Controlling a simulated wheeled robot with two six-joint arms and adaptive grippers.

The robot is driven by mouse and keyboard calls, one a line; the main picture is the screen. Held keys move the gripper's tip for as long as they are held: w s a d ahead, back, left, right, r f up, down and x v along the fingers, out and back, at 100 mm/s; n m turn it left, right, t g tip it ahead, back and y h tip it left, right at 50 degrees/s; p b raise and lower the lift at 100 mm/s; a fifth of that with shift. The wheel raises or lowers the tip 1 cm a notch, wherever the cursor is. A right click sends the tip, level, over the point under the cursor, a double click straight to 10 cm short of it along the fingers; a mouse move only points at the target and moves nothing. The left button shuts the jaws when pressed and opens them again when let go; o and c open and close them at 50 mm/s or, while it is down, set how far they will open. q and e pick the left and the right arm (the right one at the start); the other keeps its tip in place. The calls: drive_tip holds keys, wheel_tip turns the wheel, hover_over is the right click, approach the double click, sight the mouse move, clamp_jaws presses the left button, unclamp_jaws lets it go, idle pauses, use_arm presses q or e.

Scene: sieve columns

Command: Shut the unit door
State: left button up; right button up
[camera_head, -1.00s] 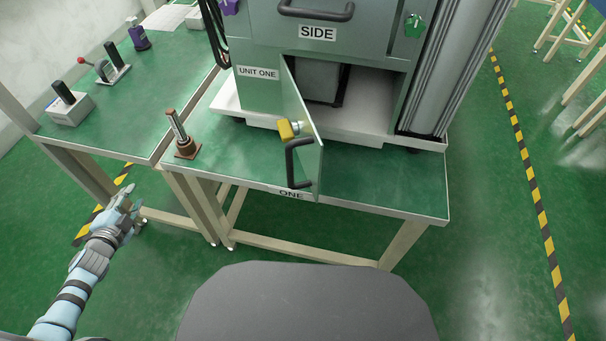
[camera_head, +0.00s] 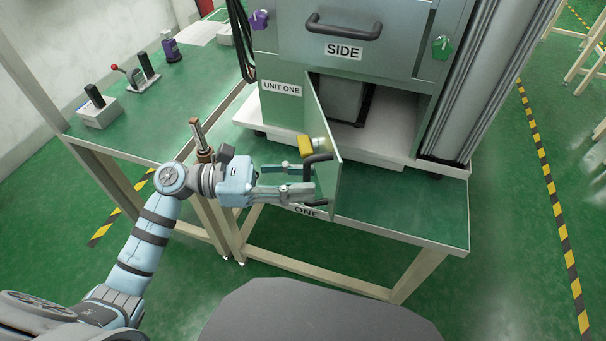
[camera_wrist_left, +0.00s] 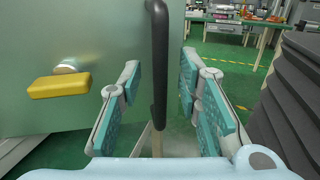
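The door carries a yellow knob (camera_head: 305,145) and a black bar handle (camera_head: 318,159). My left gripper (camera_head: 302,180) is open at the handle, fingers pointing right and partly covering it. In the left wrist view the door (camera_wrist_left: 70,35) fills the left side, and the upright handle (camera_wrist_left: 159,70) stands between the spread fingers (camera_wrist_left: 160,85), with gaps on both sides. My right gripper is out of view.
The green bench top (camera_head: 410,205) is clear right of the door. A drawer marked SIDE (camera_head: 345,50) is above the opening. A side bench (camera_head: 150,125) holds switches at left.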

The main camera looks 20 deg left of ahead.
use_arm(q)
drive_tip(key=shift+x, duration=0.8)
clamp_jaws()
